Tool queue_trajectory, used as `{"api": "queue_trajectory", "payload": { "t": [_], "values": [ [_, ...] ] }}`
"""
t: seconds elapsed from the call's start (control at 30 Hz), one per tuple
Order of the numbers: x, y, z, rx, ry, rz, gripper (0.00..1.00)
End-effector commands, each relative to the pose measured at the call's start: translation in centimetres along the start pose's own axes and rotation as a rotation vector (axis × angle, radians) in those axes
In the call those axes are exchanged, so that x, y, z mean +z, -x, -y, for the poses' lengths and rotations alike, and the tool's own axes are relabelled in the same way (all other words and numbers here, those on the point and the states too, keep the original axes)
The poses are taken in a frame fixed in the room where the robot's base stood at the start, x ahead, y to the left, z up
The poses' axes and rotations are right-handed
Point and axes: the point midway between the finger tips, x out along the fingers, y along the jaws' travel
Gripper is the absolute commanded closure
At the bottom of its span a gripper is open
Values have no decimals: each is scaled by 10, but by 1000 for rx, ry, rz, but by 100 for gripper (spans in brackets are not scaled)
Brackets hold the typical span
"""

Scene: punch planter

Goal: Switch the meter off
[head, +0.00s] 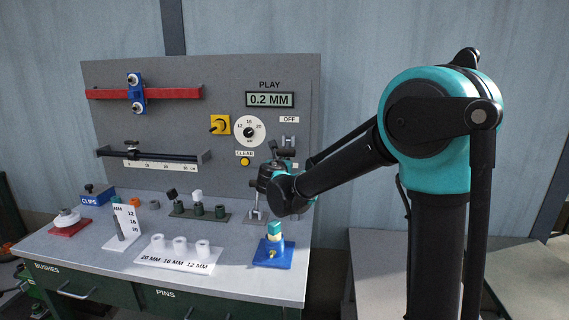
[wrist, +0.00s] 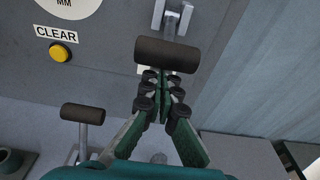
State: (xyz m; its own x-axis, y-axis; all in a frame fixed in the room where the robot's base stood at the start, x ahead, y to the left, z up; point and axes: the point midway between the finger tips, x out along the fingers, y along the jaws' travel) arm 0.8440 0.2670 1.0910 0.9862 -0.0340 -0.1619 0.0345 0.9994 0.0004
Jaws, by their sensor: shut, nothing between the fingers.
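The meter (head: 270,100) is a lit display reading 0.2 MM under the word PLAY, on the upright grey panel. Below it at right, an OFF label (head: 289,119) sits above a metal switch bracket (head: 290,140). A lever with a black cylindrical grip (wrist: 166,55) extends from this bracket (wrist: 172,16) and sits below the OFF label. My gripper (wrist: 162,82) is shut and empty, its fingertips just under the black grip; I cannot tell if they touch it. In the head view my gripper (head: 272,172) is in front of the panel's lower right, hiding part of it.
A yellow CLEAR button (wrist: 60,53) is left of the lever. A second T-handled lever (wrist: 82,113) stands below left, close to my gripper.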

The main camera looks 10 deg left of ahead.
Motion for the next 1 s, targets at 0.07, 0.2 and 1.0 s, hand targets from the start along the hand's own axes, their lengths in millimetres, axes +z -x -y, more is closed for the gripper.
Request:
{"api": "queue_trajectory", "payload": {
  "t": [0.07,0.2,1.0],
  "values": [
    [1,1,0,0,1,-11,100],
    [3,2,0,0,0,-32,100],
    [50,20,0,0,-1,-517,100]
  ]
}}
